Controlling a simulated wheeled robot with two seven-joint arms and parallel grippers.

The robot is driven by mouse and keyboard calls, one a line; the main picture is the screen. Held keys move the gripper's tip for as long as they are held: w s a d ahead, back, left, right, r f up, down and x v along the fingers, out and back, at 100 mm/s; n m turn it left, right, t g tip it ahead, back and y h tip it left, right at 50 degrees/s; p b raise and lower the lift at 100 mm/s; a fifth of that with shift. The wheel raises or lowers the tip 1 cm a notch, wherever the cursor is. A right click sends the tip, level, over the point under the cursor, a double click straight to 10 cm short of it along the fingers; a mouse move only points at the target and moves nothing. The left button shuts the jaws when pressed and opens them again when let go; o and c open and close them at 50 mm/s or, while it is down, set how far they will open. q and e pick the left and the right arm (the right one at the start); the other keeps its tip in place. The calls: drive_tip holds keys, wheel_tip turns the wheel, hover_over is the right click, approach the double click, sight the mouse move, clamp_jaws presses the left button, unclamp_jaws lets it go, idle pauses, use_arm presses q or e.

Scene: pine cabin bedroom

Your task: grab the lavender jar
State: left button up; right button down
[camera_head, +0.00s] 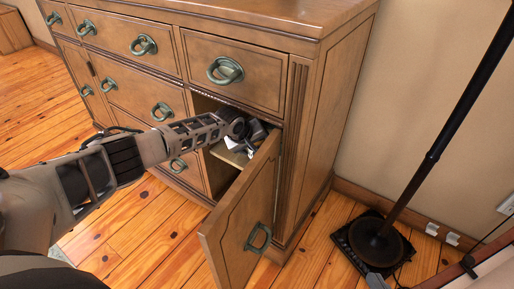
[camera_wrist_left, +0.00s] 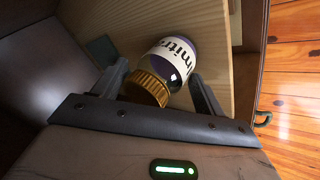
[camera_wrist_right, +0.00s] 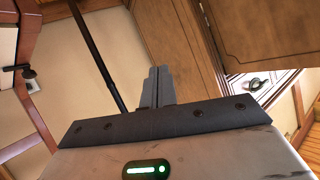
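The jar (camera_wrist_left: 174,62) shows in the left wrist view, with a gold lid, purple glass or contents and a white label with dark letters. It lies tilted on a pale wooden shelf (camera_wrist_left: 215,25) inside the cabinet, lid toward my left gripper (camera_wrist_left: 160,90). That gripper is open, its fingers on either side of the jar, with a gap at the right finger. In the head view my left gripper (camera_head: 248,138) reaches into the open cabinet compartment; I cannot make out the jar there. My right gripper (camera_wrist_right: 156,88) has its fingers together and is empty, away from the cabinet opening.
The wooden cabinet (camera_head: 330,100) has its lower right door (camera_head: 240,225) swung open beside my left arm. Closed drawers (camera_head: 235,75) sit above the opening. A black pole on a dark base (camera_head: 372,240) stands at the right. Wooden floor (camera_head: 150,235) lies in front.

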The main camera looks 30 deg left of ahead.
use_arm(q)
drive_tip(key=c, duration=0.6)
drive_tip(key=shift+s, duration=0.15)
